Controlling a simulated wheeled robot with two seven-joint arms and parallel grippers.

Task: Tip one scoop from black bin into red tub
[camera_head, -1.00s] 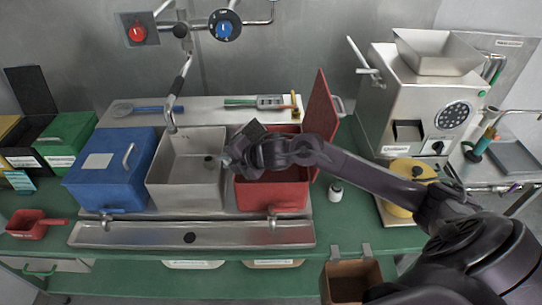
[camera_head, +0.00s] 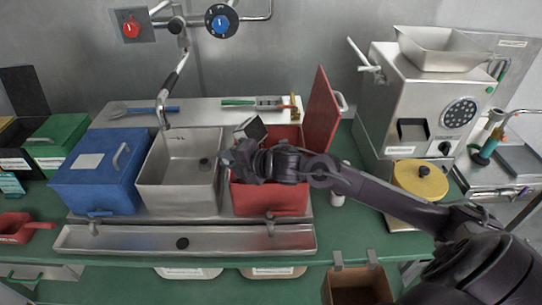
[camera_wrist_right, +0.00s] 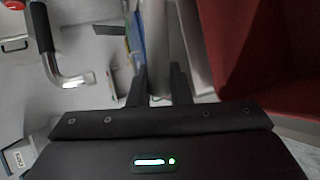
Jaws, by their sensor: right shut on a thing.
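The red tub (camera_head: 268,200) stands in the counter row with its red lid (camera_head: 321,108) raised at its right. My right gripper (camera_head: 236,158) is over the tub's left side, beside the steel sink. It is shut on a pale grey handle (camera_wrist_right: 157,40), seen between the fingers (camera_wrist_right: 158,88) in the right wrist view. A small silver and dark piece (camera_head: 250,130), apparently the scoop's head, sticks up behind the gripper. I cannot see what it holds. The red tub also fills the wrist view's right side (camera_wrist_right: 260,50). The black bin (camera_head: 14,160) is at the far left, lid (camera_head: 16,92) raised. My left gripper is not in view.
A blue bin (camera_head: 98,185) and the steel sink (camera_head: 178,190) with its faucet (camera_head: 164,100) stand left of the tub. The grinder (camera_head: 425,110) and a yellow-lidded pot (camera_head: 420,180) are at the right. A red scoop (camera_head: 18,228) lies at the left. A steel trough (camera_head: 140,240) runs along the front.

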